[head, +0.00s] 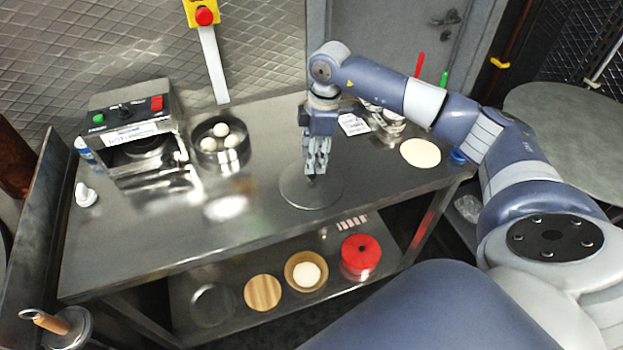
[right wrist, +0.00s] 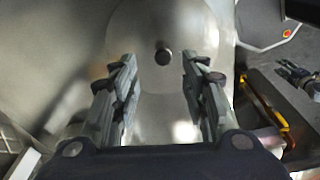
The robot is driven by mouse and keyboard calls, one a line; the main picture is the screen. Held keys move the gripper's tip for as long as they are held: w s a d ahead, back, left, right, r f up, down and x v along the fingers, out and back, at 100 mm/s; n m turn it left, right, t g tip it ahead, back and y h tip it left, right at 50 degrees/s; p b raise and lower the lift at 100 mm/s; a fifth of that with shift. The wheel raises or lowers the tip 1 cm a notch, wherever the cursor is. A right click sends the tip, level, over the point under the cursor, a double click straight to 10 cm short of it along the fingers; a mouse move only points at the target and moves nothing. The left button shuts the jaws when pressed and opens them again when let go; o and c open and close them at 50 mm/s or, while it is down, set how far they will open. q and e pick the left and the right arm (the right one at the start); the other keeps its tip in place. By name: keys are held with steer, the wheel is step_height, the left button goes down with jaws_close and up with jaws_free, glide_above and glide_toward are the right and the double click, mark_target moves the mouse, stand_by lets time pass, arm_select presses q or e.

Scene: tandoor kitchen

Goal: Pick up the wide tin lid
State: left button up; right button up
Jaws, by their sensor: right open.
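The wide tin lid (head: 296,194) is a flat round grey metal disc lying on the steel table, right of its middle. In the right wrist view the lid (right wrist: 190,30) shows with a small dark knob (right wrist: 162,57) at its centre. My right gripper (head: 315,172) points down over the lid. Its fingers (right wrist: 159,62) are open and empty, with the knob showing between the fingertips. The head view does not clearly show how far the tips are above the lid. My left gripper is not in view.
A dough press (head: 135,130) and a pot with white balls (head: 219,163) stand left on the table (head: 150,235). A flat dough disc (head: 420,153) lies at right. The lower shelf holds a wooden disc (head: 262,293) and a red round container (head: 360,252). Table left of the lid is clear.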

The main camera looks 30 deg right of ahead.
mark_target(312, 179)
steer(key=f+p, duration=0.1)
steer(key=f, duration=0.1)
steer(key=f+p, duration=0.1)
steer(key=f, duration=0.1)
steer(key=shift+s+a+f, duration=0.15)
steer(key=shift+a+f, duration=0.05)
steer(key=shift+f, duration=0.7)
steer(key=shift+c, duration=0.2)
jaws_close()
